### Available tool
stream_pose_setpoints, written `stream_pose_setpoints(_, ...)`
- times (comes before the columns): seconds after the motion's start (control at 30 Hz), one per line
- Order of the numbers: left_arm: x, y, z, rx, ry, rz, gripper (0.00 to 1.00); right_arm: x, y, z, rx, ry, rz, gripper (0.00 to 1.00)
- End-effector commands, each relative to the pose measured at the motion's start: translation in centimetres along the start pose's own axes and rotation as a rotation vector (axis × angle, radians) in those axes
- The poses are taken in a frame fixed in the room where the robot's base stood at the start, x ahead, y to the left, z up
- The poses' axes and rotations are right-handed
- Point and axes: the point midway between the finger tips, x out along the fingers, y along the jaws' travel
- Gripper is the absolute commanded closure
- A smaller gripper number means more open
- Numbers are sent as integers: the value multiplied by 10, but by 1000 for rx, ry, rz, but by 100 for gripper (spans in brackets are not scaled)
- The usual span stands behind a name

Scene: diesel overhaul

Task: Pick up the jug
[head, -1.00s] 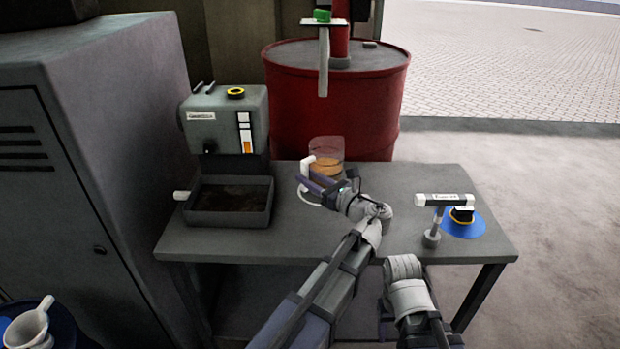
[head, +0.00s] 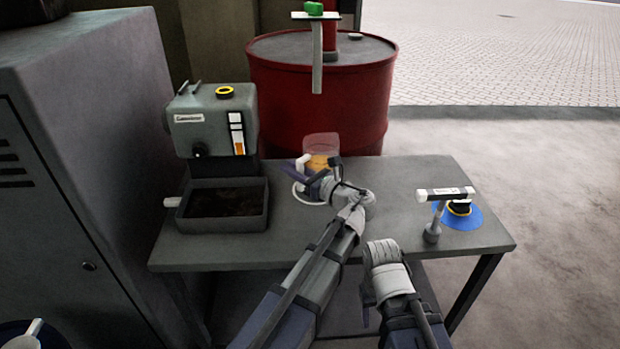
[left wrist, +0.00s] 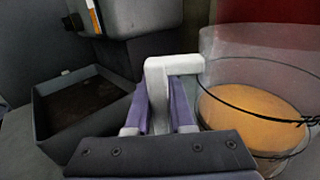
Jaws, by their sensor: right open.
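The jug (head: 321,145) stands on the workbench near its back edge, clear-walled with amber liquid inside and a white handle on its left side. It also shows at the right in the left wrist view (left wrist: 255,110). My left gripper (head: 302,168) is at the handle. In the left wrist view its two purple fingers (left wrist: 160,108) stand on either side of the white handle; whether they press on it is unclear. My right gripper (head: 368,292) is open and empty, low in front of the bench's front edge.
A grey machine with a dark open tray (head: 225,222) stands left of the jug. A red drum (head: 320,95) is behind the bench. A white-topped T-shaped tool (head: 433,215) and a blue disc (head: 470,219) sit at the right. A grey cabinet (head: 90,130) borders the left.

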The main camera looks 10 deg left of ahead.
Motion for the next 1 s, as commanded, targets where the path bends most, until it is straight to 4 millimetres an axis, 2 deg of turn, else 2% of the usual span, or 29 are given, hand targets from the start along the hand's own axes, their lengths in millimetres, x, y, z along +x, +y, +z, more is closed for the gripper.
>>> stream_pose_setpoints(0.03, 0, 0, 0, 0, 0, 0, 86, 0, 0, 0, 0, 0, 0, 45)
stream_pose_setpoints(0.17, 0, 0, 0, 0, 0, 0, 100, 0, 0, 0, 0, 0, 0, 45)
stream_pose_setpoints(1.0, 0, 0, 0, 0, -1, 0, 100, 0, 0, 0, 0, 0, 0, 45)
